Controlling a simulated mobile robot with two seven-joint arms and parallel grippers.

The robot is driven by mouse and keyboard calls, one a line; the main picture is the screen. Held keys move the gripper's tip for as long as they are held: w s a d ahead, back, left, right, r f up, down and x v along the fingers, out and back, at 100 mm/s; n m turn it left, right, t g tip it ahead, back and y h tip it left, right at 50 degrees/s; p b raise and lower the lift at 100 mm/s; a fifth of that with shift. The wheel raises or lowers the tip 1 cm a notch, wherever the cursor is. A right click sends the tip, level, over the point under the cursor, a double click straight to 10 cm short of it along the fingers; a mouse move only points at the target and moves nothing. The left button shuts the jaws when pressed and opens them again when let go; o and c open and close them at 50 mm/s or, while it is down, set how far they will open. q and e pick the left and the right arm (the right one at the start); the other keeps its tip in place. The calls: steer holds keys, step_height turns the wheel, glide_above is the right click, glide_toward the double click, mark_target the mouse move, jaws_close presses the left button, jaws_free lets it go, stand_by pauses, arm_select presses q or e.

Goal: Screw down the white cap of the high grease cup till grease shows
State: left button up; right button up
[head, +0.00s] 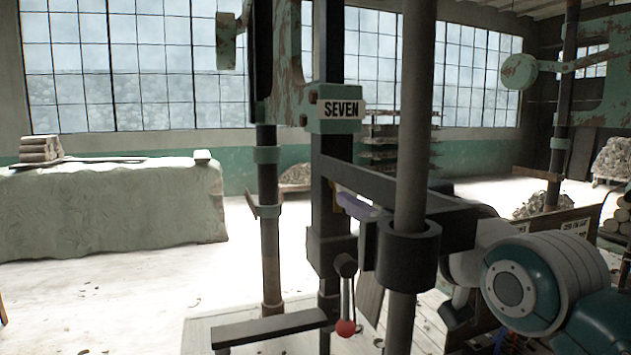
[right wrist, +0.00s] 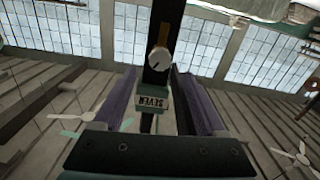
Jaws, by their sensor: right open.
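The white cap (right wrist: 159,60) shows in the right wrist view as a round pale knob with a dark mark. The cap appears in line with the gap, near the fingertips; I see no contact, and the depth is unclear. In the head view a purple finger of my right gripper (head: 357,206) shows beside the post, partly behind a thick column. The cap is hidden there. My left gripper is out of view.
A "SEVEN" plate (head: 342,110) is on the machine above the gripper. The thick dark column (head: 410,160) stands in front of my right arm. A lever with a red knob (head: 345,328) hangs below. A covered clay block (head: 110,210) lies at left, with open floor between.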

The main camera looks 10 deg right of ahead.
mark_target(351, 187)
steer(key=shift+w+a+p, duration=0.1)
steer(key=shift+w+a, duration=0.1)
steer(key=shift+w, duration=0.7)
steer(key=shift+w+a+p, duration=0.15)
steer(key=shift+w, duration=0.7)
steer(key=shift+w+a+p, duration=0.1)
steer(key=shift+w+a, duration=0.1)
steer(key=shift+w, duration=0.7)
jaws_close()
